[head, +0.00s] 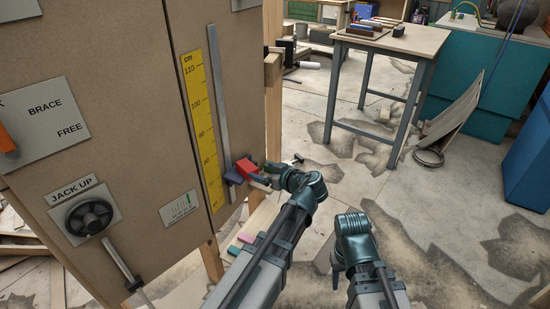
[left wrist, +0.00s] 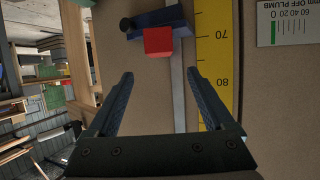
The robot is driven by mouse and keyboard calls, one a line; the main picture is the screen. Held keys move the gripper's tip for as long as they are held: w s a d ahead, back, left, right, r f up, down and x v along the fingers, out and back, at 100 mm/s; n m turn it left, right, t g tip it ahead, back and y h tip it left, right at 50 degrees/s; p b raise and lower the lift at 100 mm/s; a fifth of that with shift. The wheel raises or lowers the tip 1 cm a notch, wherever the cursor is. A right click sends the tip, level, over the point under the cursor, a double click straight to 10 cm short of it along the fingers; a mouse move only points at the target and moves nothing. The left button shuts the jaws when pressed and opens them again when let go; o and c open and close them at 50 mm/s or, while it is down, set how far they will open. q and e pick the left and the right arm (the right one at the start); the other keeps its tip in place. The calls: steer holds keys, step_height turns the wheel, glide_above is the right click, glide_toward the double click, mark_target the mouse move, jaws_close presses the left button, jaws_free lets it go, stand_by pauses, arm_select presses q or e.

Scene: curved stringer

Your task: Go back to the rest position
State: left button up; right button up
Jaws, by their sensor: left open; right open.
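My left gripper (head: 264,180) is near the tall brown panel, close to a red block (head: 246,167) on a dark blue slider (head: 233,177). In the left wrist view, my left gripper (left wrist: 160,73) is open and empty. The red block (left wrist: 158,41) lies beyond its fingertips, apart from them. The slider (left wrist: 172,18) crosses a metal rail (head: 219,100) beside the yellow cm scale (head: 201,125). My right gripper (head: 337,278) hangs low beside its arm, away from the panel. Its jaws are small and dark here, and nothing shows in them.
The panel carries a black JACK UP handwheel (head: 89,217), a BRACE/FREE plate (head: 42,122) and a small gauge plate (head: 181,209). A wooden post (head: 273,115) edges it. A grey-legged table (head: 420,40) and blue bin (head: 530,155) stand right. Cracked floor lies open between.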

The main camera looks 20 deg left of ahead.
arm_select(q)
steer(key=s+d+r+m+g+h+p, duration=0.4)
steer(key=s+d+m+p, duration=0.3)
steer(key=s+p, duration=0.4)
steer(key=s+d+r+m+g+h+p, duration=0.4)
steer(key=s+d+r+m+h+p, duration=0.2)
steer(key=s+d+p, duration=0.4)
steer(key=s+m+p, duration=0.1)
steer(key=p, duration=0.1)
steer(key=shift+s+r+m+p, duration=0.15)
steer(key=shift+m+p, duration=0.25)
steer(key=shift+d, duration=0.1)
